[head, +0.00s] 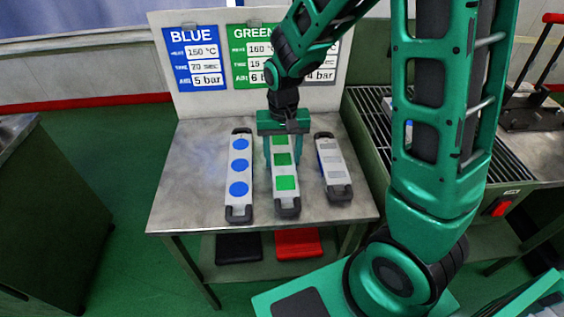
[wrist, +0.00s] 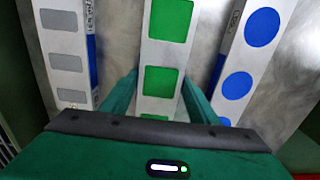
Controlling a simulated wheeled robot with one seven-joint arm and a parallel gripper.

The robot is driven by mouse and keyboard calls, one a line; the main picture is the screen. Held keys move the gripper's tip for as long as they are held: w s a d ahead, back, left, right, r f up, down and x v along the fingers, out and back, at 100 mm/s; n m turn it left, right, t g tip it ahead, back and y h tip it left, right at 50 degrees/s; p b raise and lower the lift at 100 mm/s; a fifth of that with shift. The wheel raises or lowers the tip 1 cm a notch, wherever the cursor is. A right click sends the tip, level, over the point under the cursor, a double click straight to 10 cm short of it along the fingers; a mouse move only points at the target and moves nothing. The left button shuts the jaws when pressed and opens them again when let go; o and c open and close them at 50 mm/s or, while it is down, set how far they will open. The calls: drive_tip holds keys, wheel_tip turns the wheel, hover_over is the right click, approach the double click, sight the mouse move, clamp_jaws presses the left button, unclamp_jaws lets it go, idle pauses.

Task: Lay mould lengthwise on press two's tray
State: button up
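Three long white moulds with dark end handles lie side by side on a metal table (head: 190,190). The left mould has blue circles (head: 239,166), the middle one green squares (head: 286,196), the right one grey rectangles (head: 333,167). My gripper (head: 283,160) points down over the middle mould, one finger along each long side. In the wrist view my gripper (wrist: 160,90) straddles the green-square mould (wrist: 163,53). The fingers are very close to its edges; I cannot tell whether they press on it. No tray is clearly identifiable as press two's.
A signboard (head: 215,100) with BLUE and GREEN cards stands behind the moulds. A slatted grill surface (head: 375,110) is to the right, partly behind my arm. A black and a red flat item (head: 298,243) lie on the shelf below. The table's front left is clear.

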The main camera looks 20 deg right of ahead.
clamp_jaws()
drive_tip(key=shift+r, duration=0.2)
drive_tip(key=shift+r, duration=0.25)
wheel_tip(320, 180, up, 4)
drive_tip(key=shift+f, duration=0.25)
drive_tip(key=s+a+r, duration=0.5)
drive_tip(key=a+r, duration=0.1)
drive_tip(key=a, duration=0.4)
drive_tip(key=shift+a+r, duration=0.25)
drive_tip(key=shift+r, duration=0.1)
drive_tip(key=shift+s, duration=0.2)
